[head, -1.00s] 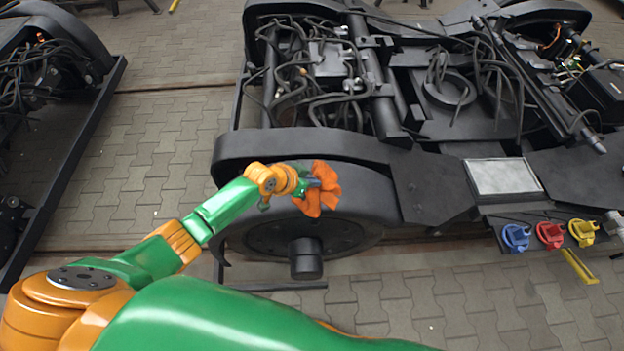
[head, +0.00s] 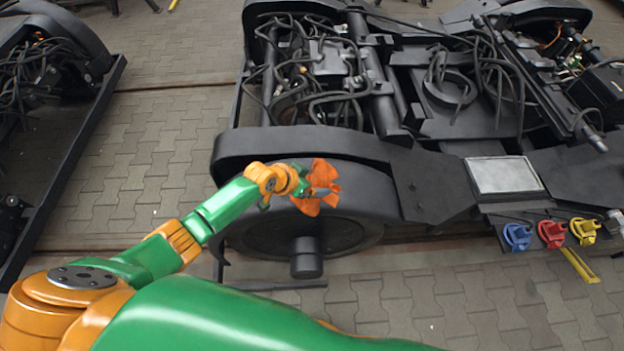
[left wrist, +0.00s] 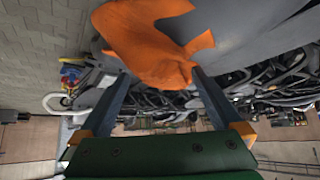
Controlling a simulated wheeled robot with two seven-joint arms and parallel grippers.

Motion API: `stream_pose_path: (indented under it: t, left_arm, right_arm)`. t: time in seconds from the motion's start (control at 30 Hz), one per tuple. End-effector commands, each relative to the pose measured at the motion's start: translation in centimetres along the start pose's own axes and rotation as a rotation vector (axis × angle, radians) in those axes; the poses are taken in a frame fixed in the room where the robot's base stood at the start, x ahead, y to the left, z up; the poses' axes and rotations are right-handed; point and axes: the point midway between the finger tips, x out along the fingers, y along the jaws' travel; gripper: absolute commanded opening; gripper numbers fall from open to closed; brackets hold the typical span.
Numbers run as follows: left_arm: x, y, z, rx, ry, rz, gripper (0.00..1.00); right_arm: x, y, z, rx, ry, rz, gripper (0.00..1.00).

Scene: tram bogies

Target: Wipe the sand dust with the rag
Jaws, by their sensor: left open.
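The orange rag (head: 323,172) is at the tips of my left gripper (head: 312,190), in front of the bogie's dark wheel. In the left wrist view the rag (left wrist: 150,40) lies just beyond and between the two spread fingers of the left gripper (left wrist: 160,76). The jaws are open, and I cannot tell whether the rag touches a finger or the wheel. A pale grey, speckled panel (head: 504,175) on the bogie's side may carry the sand dust; I cannot tell for sure. My right gripper is out of view.
The black bogie frame (head: 440,185) with cables fills the middle and right. Blue (head: 517,237), red (head: 551,234) and yellow (head: 584,230) fittings sit below the panel. Another bogie (head: 60,180) stands at left. Paved floor (head: 150,150) lies clear between them.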

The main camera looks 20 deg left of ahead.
Motion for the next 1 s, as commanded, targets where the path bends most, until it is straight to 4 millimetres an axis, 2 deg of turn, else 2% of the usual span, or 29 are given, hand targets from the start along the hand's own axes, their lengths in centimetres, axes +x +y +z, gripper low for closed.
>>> stream_pose_path:
  t: [0.57,0.67,1.0]
  left_arm:
    - [2.4,0.0,2.1,0.0,0.0,0.0,1.0]
    - [2.3,0.0,1.9,0.0,-0.001,0.0,0.88]
    - [2.3,0.0,1.9,-0.001,-0.002,0.001,0.37]
  right_arm:
    - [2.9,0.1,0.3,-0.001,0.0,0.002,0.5]
    - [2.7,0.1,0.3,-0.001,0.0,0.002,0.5]
    - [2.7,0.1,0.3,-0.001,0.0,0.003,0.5]
